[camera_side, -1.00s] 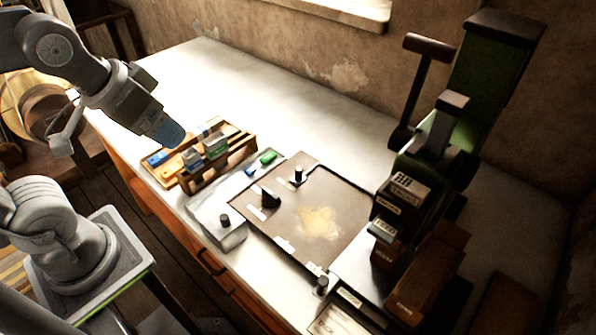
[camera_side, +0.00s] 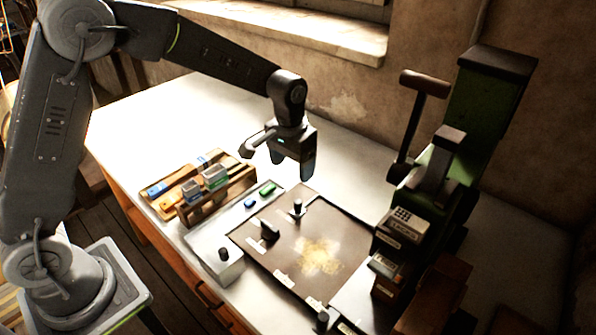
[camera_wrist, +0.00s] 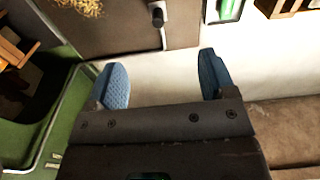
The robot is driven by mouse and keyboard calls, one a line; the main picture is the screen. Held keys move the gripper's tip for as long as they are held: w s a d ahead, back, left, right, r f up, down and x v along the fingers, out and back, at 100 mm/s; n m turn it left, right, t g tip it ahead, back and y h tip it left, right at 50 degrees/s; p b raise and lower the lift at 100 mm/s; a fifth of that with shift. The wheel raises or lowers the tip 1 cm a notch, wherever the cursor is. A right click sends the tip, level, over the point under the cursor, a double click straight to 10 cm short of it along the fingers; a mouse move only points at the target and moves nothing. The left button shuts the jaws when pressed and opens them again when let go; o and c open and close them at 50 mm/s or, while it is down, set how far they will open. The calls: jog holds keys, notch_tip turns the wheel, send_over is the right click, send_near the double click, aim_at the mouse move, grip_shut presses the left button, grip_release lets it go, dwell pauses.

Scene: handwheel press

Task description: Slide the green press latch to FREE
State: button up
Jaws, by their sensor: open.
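The green press (camera_side: 492,115) stands at the right of the table in the side view, with a dark T-shaped lever and dark blocks on its front. Small labelled parts (camera_side: 386,266) sit low on that front, but I cannot read them or single out the latch. My gripper (camera_side: 292,170) hangs fingers down above the table, left of the press and clear of it. Its jaws are open and empty. In the wrist view my gripper (camera_wrist: 162,76) shows two blue fingertips spread apart. A green surface (camera_wrist: 25,140) with small pale labels lies at lower left there.
A brown board (camera_side: 345,240) with pegs and a yellowish patch lies left of the press. Bare white table lies behind the board; the wall is behind that.

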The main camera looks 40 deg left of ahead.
aim_at(297, 201)
jog(key=f, duration=0.4)
jog(key=w+f, duration=0.1)
jog(key=f, duration=0.8)
jog(key=shift+w+d, duration=0.15)
jog(key=shift+d, duration=0.1)
jog(key=shift+r, duration=0.1)
jog(key=shift+c, duration=0.2)
jog(key=c, duration=1.3)
jog(key=shift+o, duration=0.2)
jog(key=shift+a, duration=1.5)
jog(key=o, duration=1.4)
